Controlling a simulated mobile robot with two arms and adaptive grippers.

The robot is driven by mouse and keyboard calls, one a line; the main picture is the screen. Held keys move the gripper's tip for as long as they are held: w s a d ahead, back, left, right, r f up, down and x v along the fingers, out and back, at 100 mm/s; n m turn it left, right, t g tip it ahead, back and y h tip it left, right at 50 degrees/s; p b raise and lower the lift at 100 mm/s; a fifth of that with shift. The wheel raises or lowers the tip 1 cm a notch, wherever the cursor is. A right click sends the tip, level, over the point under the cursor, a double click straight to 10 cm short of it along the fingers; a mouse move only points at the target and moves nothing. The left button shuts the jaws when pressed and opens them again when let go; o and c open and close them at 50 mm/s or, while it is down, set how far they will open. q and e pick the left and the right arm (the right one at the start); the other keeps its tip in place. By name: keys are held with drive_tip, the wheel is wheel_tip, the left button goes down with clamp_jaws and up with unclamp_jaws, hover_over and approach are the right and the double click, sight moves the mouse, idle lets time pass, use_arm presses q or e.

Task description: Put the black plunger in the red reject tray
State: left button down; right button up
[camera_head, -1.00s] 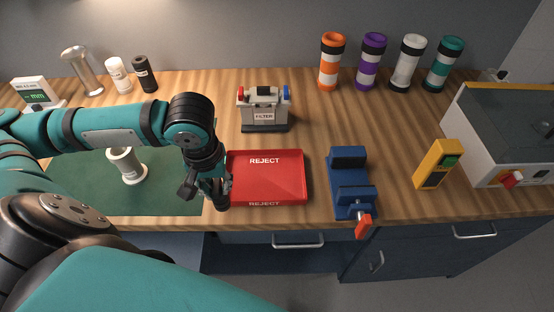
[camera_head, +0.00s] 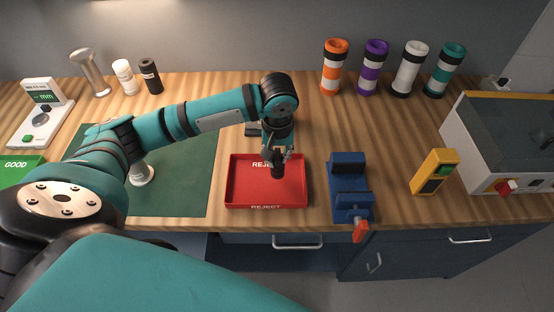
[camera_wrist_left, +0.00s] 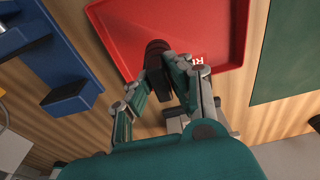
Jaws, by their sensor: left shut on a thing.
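The red reject tray (camera_head: 240,193) lies on the bench, left of the blue vise. My left gripper (camera_head: 279,153) is above the tray's upper right part, shut on the black plunger (camera_head: 278,168). In the left wrist view the fingers of my left gripper (camera_wrist_left: 168,85) clasp the dark plunger (camera_wrist_left: 157,50) over the red tray (camera_wrist_left: 215,22). The plunger looks to be above the tray floor; its exact height is hard to tell. My right gripper is not in view.
A blue vise (camera_head: 348,184) with a red handle stands right of the tray, and a yellow device (camera_head: 434,172) stands farther right. A green mat (camera_head: 188,190) with a white part (camera_head: 141,176) lies left. Striped tubes stand at the back. The filter box is mostly hidden behind my arm.

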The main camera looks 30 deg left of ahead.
sight(277, 164)
use_arm(q)
wheel_tip(277, 164, down, 2)
drive_tip(key=shift+s+f+p, duration=0.1)
drive_tip(key=shift+f+p, duration=0.1)
drive_tip(key=shift+p, duration=0.15)
drive_tip(key=shift+f, duration=0.45)
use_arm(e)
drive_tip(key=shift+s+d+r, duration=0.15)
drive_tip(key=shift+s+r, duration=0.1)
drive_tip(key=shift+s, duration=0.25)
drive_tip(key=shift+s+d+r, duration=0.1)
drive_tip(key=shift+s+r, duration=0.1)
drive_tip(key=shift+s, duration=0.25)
use_arm(q)
drive_tip(key=c, duration=1.2)
unclamp_jaws()
drive_tip(key=shift+c, duration=0.2)
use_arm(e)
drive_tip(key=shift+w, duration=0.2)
